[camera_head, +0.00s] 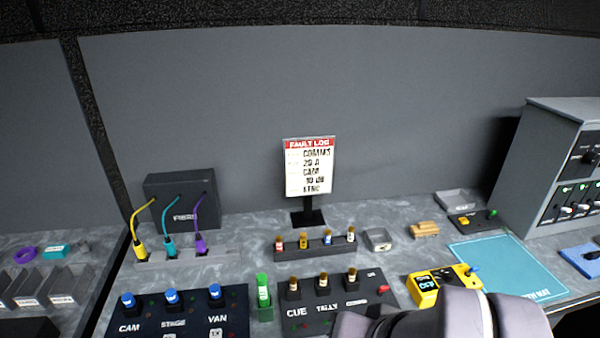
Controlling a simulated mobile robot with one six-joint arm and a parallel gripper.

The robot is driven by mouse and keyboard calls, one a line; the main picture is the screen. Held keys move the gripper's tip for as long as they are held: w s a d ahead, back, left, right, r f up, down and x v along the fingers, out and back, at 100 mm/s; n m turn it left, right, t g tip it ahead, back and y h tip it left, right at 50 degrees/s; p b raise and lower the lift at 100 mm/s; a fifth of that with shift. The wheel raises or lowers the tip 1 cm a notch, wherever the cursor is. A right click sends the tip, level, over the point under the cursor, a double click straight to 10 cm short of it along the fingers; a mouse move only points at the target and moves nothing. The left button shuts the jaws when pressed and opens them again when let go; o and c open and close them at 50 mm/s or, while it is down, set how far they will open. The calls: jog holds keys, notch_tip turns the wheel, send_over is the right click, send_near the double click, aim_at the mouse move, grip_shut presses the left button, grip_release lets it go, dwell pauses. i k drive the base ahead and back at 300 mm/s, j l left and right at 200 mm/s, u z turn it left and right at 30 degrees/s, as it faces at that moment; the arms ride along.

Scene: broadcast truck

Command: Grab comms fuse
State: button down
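A dark fuse rack (316,248) stands at the middle of the counter and holds several small upright brown-topped fuses. Their bodies look red (280,244), yellow (303,241), blue (327,238) and white (351,235). A black panel (325,325) in front holds three similar brown-topped pieces, above labels reading CUE, TALLY and a third too small to read. No fuse is legibly marked comms. My arm crosses the bottom right; my gripper is not visible.
A green-capped item (263,291) stands left of the black panel. A CAM, STAGE, VAN panel (180,318) with blue knobs is further left. Cables (168,235) stand back left.

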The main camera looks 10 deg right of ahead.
aim_at(352, 271)
jog(key=i+l+u, duration=0.15)
jog(key=u, duration=0.2)
jog(key=i+l+u, duration=0.15)
jog(key=u, duration=0.25)
jog(key=i+l+u, duration=0.1)
jog(key=l+u, duration=0.25)
